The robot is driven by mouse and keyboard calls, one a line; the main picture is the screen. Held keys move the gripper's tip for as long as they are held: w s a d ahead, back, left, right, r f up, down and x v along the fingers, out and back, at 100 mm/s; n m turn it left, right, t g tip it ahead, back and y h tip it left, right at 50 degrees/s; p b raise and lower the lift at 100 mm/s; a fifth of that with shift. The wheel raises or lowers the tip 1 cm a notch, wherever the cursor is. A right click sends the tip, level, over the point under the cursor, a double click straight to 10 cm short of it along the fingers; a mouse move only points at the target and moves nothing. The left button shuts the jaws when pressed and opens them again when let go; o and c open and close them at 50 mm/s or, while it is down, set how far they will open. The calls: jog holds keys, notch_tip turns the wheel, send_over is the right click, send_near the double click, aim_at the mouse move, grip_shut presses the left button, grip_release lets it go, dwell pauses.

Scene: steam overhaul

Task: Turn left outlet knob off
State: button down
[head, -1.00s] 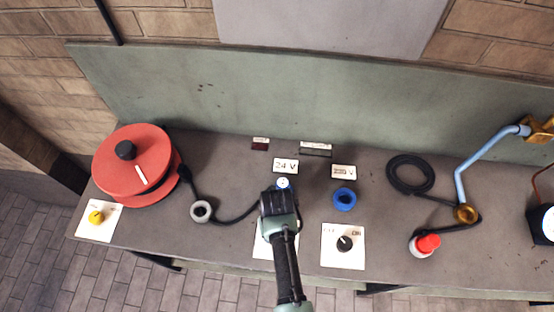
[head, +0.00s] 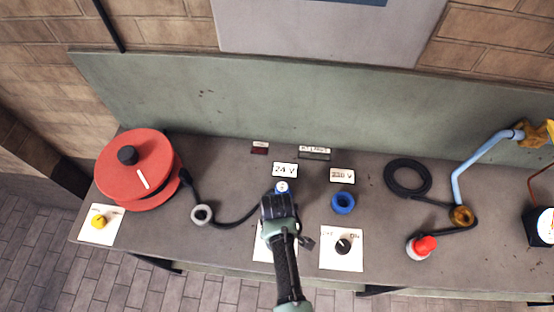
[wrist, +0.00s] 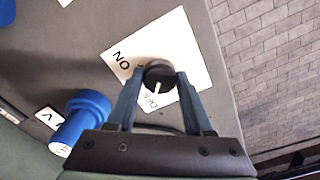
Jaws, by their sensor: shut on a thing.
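The left outlet knob (wrist: 159,73) is black with a white pointer line and sits on a white plate (wrist: 186,42) marked ON and OFF. In the wrist view its pointer faces the OFF label (wrist: 150,101). My gripper (wrist: 157,82) is shut on the knob, one finger on each side. In the head view my gripper (head: 277,222) hides the knob, and only an edge of its plate (head: 261,243) shows. The blue left outlet (head: 281,187), under the 24 V sign (head: 285,170), is just behind my gripper. It also shows in the wrist view (wrist: 82,120).
To the right are another black knob (head: 343,246) and a blue outlet (head: 342,202). A red reel (head: 133,175), yellow knob (head: 99,222) and grey ring (head: 201,215) with cable lie left. A red button (head: 424,246) and coiled cable (head: 409,163) lie right.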

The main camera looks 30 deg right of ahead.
jog(key=shift+w, duration=0.1)
dwell(0.3)
jog(key=shift+c, duration=1.4)
grip_release()
notch_tip(320, 180, up, 13)
jog(key=b, duration=0.1)
